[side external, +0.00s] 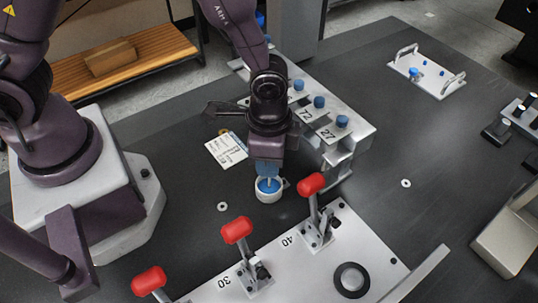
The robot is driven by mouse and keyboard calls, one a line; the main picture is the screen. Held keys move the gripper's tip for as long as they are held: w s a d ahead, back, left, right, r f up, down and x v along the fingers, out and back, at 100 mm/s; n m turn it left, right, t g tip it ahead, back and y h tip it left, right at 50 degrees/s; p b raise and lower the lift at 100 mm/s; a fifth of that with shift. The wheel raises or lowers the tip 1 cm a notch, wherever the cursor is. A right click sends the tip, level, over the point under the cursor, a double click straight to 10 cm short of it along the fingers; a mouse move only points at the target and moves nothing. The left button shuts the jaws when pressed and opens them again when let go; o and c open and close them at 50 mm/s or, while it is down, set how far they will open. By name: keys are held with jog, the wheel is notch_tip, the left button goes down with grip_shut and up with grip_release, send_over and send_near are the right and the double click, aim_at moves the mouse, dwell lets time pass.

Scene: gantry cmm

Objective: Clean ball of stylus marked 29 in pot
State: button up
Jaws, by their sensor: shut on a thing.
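My gripper (266,166) points down and is shut on a stylus (268,181). Only a short thin pale part of the stylus shows below the blue parts at the fingers. The white round pot (268,196) with a blue inside stands on the dark table directly below. The stylus's lower end is at or inside the pot's mouth; its ball is hidden, and I cannot tell whether it touches the blue filling. No number 29 is readable.
A grey rack (350,140) with several blue-topped styluses and labels 72 and 27 stands behind right. A plate (325,262) with red-handled clamps (236,230) is in front. A paper card (226,149) lies left. A handled tray (428,75) sits far right; the table between is mostly clear.

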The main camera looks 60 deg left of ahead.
jog(key=shift+n, duration=1.1)
jog(key=shift+r, duration=3)
jog(key=shift+r, duration=0.1)
